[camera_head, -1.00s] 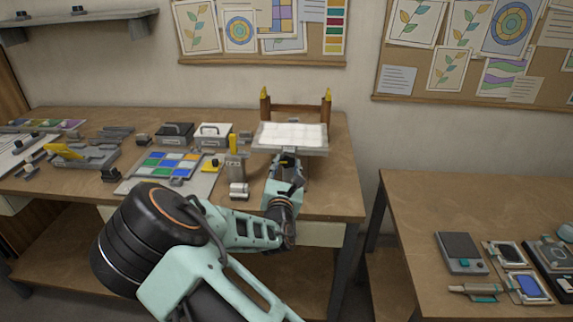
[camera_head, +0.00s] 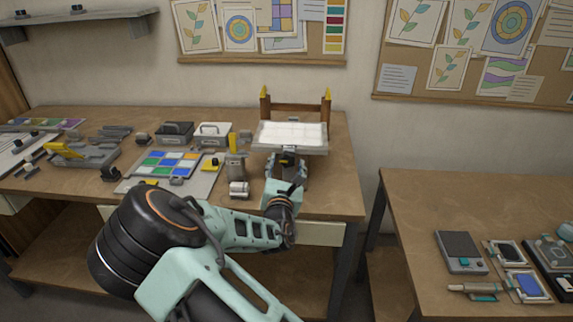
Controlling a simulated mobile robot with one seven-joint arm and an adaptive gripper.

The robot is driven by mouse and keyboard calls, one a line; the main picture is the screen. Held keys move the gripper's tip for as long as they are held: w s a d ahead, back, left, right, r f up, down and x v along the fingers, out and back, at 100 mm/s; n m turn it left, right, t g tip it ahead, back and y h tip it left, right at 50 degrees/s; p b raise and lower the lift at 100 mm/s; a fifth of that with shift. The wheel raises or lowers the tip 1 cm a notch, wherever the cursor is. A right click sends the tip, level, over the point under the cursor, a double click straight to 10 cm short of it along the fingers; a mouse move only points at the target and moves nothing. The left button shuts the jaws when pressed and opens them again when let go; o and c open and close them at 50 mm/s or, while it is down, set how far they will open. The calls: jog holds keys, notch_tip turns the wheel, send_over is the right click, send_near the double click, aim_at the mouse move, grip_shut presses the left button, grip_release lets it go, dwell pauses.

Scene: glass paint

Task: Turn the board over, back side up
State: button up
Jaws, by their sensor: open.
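The board (camera_head: 292,134) is a pale, bright white panel in a grey frame, seen in the head view toward the right end of the workbench. It lies roughly flat, raised above the bench in front of a brown stand (camera_head: 296,107) with two yellow-tipped posts. My gripper (camera_head: 287,166) is just below and in front of the board's near edge, its fingers spread apart. A small dark part with a yellow mark (camera_head: 287,158) shows between the fingers; it is too small to tell what it is. The board's underside is hidden.
A second table (camera_head: 420,205) on the right holds several small devices. The bench's right end is clear.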

jog(key=s, duration=1.2)
jog(key=shift+a, duration=0.2)
jog(key=shift+d, duration=0.1)
